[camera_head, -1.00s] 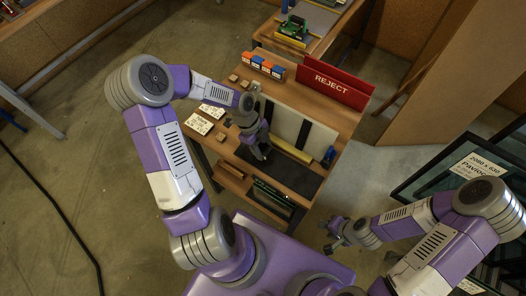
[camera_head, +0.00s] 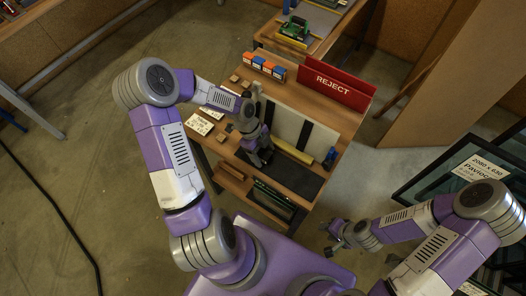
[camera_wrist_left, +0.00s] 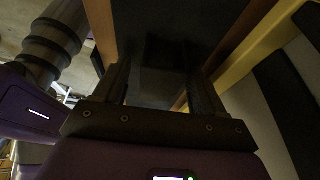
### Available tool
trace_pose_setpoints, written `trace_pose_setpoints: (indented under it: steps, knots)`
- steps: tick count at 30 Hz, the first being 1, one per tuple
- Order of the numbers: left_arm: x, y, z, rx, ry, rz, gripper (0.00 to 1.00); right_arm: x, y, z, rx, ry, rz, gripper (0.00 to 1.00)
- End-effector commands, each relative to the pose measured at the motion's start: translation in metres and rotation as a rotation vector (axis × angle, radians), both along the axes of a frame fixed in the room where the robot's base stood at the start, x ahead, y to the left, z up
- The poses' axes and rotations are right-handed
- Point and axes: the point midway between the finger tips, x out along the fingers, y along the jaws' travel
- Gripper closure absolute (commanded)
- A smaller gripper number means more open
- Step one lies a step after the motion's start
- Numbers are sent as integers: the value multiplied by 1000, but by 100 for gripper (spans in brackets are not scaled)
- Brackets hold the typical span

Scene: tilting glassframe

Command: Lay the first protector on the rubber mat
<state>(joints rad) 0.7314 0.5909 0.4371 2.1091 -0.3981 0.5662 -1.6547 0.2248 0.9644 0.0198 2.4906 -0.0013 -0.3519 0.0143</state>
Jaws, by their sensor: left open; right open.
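The dark rubber mat (camera_head: 296,180) lies along the near side of the wooden bench; it also shows in the left wrist view (camera_wrist_left: 210,22). My left gripper (camera_head: 262,160) points down over the mat's left part. In the left wrist view its two fingers (camera_wrist_left: 160,85) stand wide apart. A darker rectangle (camera_wrist_left: 165,52) shows between and beyond them; I cannot tell whether it is a protector lying on the mat or a shadow. No protector can be picked out clearly in the head view. My right gripper (camera_head: 333,241) is off the bench, low at the right, and holds nothing visible.
A yellow bar (camera_head: 294,151) runs behind the mat, before a pale panel with dark strips (camera_head: 286,122). A blue item (camera_head: 330,157) stands at the right end. A red REJECT board (camera_head: 335,84), orange-and-blue blocks (camera_head: 265,67) and paper labels (camera_head: 199,123) are on the bench.

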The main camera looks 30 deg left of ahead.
Motion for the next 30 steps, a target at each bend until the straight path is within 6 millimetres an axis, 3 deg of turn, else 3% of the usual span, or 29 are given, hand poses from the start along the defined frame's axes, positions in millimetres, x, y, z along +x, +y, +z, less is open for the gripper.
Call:
trace_pose_setpoints:
  steps: [5, 18, 24, 30]
  knots:
    - [1, 5, 14, 2, -1, 3, 29, 0, 0, 6, 0, 0, 0, 57]
    - [4, 39, 97, 2, -3, 3, 29, 0, 0, 29, 0, 0, 0, 57]
    - [4, 45, 113, 1, -1, 1, 29, 0, 0, 32, 0, 0, 0, 57]
    - [4, 46, 114, -1, -1, 0, 29, 0, 0, 32, 0, 0, 0, 57]
